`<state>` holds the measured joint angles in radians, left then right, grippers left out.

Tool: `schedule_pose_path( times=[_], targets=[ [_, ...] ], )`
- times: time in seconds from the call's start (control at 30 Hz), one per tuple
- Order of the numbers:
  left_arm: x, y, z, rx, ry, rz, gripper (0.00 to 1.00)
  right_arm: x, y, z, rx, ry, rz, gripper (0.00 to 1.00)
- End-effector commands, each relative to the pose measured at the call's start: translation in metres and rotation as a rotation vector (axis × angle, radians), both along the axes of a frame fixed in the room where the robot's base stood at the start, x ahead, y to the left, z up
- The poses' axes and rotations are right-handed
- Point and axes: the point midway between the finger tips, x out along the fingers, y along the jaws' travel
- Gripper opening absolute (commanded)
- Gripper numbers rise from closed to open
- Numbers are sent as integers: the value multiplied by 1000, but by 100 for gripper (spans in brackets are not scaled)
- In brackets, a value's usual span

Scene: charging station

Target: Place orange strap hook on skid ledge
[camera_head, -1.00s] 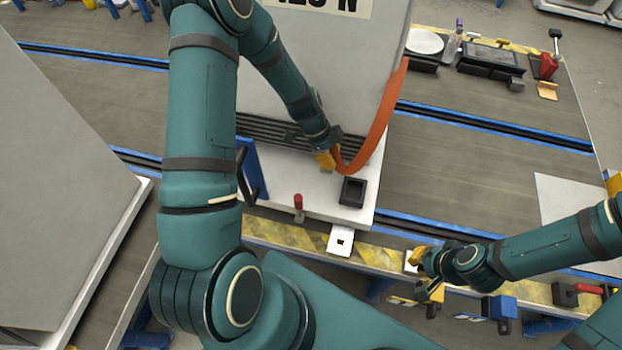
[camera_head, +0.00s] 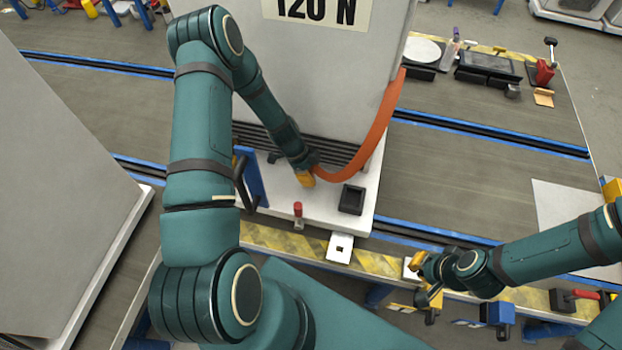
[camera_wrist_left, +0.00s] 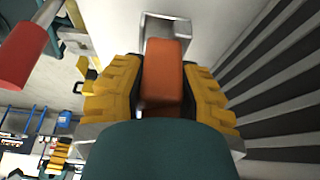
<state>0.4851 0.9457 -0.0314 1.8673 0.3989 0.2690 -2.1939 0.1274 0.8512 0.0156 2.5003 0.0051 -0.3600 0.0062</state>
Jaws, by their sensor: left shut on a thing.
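The orange strap (camera_head: 381,128) hangs down the right side of the grey cabinet and curves left to my left gripper (camera_head: 305,180). In the left wrist view, my left gripper (camera_wrist_left: 158,95) has its yellow fingers shut on the orange strap end (camera_wrist_left: 163,75). A grey metal hook (camera_wrist_left: 165,25) shows just beyond the fingertips, close to the white surface. The white skid ledge (camera_head: 325,205) lies below the gripper in the head view. Whether the hook touches the ledge I cannot tell. My right gripper (camera_head: 428,280) is at the lower right, away from the strap; its fingers are unclear.
On the ledge stand a red-topped peg (camera_head: 298,210) and a black square holder (camera_head: 352,199). A blue bracket with a black handle (camera_head: 248,180) is left of the gripper. Dark slats (camera_wrist_left: 275,75) run along the cabinet base. A white plate with a square hole (camera_head: 340,248) juts out in front.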

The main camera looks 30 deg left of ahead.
Motion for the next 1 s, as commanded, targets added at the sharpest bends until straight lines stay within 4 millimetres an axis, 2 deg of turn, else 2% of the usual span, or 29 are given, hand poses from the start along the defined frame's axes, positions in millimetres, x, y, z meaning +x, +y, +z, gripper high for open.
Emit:
schedule_pose_path(
  times=[0.1,0.2,0.6,0.63,0.67,0.7,1.0],
  targets=[
    [-1,-1,-19,-1,3,0,0,-1,0,-3,0,2,2,0],
    [0,0,-27,1,0,0,0,-1,0,-4,0,2,2,0],
    [0,0,-30,0,0,-1,0,-2,0,-9,2,6,4,0],
    [0,0,-30,0,0,0,40,-2,0,-8,2,6,4,0],
    [0,0,-29,0,0,0,51,-2,0,-7,2,6,4,0],
    [0,0,-29,0,0,0,55,-2,0,-7,2,6,4,0],
    [0,0,-29,0,1,0,55,-2,0,-6,1,5,4,0]
  ],
)
